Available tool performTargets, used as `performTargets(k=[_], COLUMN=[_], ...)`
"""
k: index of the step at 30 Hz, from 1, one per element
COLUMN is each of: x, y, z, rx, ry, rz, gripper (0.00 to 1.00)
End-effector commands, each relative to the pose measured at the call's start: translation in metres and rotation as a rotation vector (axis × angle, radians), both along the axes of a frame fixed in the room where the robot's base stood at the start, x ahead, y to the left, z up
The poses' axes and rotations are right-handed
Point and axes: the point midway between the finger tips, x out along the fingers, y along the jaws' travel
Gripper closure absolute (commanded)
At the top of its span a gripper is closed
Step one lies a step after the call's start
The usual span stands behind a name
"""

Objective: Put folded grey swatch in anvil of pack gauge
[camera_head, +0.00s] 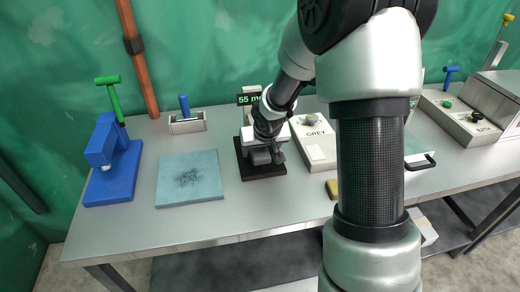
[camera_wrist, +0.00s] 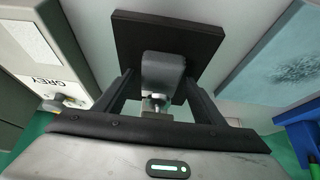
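The pack gauge has a black square base (camera_head: 262,172) on the bench and a green-lit display (camera_head: 249,98) reading about 55. My gripper (camera_head: 266,155) is low over that base and hides most of the gauge. In the wrist view, the dark base (camera_wrist: 125,40) lies beyond my fingertips (camera_wrist: 160,80). The fingers stand apart on either side of a rounded grey block (camera_wrist: 163,70), with a gap showing. A small silver post shows just below it. I cannot tell whether the grey block is the folded swatch or part of the gauge; no other folded grey swatch is visible.
A box labelled GREY (camera_head: 315,145) stands just right of the gauge. A teal pad (camera_head: 187,180) lies left, with a blue press (camera_head: 112,165) beyond it. A small yellow block (camera_head: 332,189) sits near the front edge. The bench front between pad and gauge is clear.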

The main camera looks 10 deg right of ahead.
Motion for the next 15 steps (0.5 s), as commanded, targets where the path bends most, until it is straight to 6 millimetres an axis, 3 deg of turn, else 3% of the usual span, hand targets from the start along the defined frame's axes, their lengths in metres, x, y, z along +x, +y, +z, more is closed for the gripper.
performTargets(k=[8, 15], x=[-0.002, -0.025], y=[0.0, -0.001], z=[0.01, 0.054], rx=[0.0, 0.0], ry=[-0.002, -0.004], rz=[-0.001, -0.004], gripper=[0.37, 0.37])
